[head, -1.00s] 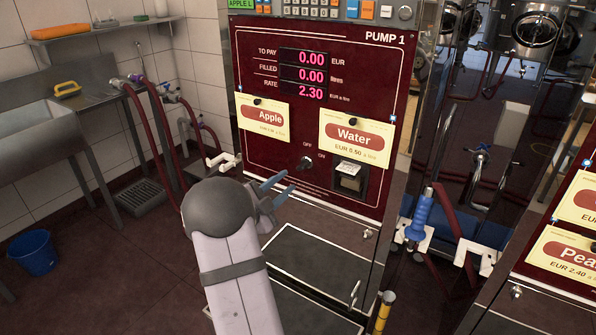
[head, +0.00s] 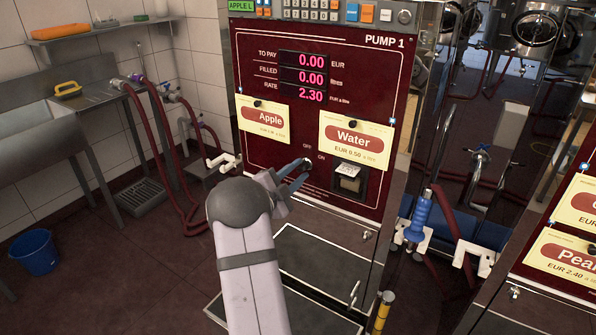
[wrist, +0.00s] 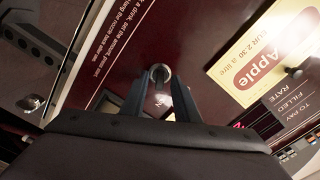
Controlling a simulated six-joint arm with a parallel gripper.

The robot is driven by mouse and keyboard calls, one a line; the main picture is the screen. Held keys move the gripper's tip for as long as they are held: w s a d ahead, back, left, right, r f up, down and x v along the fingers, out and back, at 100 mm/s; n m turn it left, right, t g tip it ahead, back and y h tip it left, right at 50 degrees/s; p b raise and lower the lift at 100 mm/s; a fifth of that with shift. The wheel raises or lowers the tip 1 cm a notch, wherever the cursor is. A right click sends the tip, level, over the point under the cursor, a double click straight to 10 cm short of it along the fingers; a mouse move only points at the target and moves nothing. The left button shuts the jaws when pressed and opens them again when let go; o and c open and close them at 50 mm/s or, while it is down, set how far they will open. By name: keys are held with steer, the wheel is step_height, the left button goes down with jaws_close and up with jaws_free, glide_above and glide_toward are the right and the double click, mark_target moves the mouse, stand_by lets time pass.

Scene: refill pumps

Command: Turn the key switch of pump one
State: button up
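The pump one panel (head: 270,135) is dark red, with displays reading 0.00, 0.00 and 2.30. Its key switch (wrist: 160,73) is a small round dark knob between the OFF and ON labels; in the head view the fingers partly cover it. My gripper (head: 302,169) reaches up to the panel at the switch. In the wrist view, my gripper (wrist: 160,88) is open, with one finger on each side of the switch and a gap between them. I cannot tell whether a finger touches it.
An Apple card (head: 262,120) and a Water card (head: 354,140) hang above the switch. A black-framed slot (head: 348,182) is just right of it. A blue-handled nozzle (head: 419,216) stands further right. A grey platform (head: 320,262) lies below the panel.

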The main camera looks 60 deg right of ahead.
steer(key=shift+d, duration=0.2)
jaws_close()
steer(key=shift+n, duration=0.3)
steer(key=n+p, duration=0.2)
steer(key=n, duration=0.4)
steer(key=n+p, duration=0.2)
steer(key=n, duration=0.3)
steer(key=shift+f, duration=0.1)
steer(key=shift+n, duration=0.3)
stand_by(0.4)
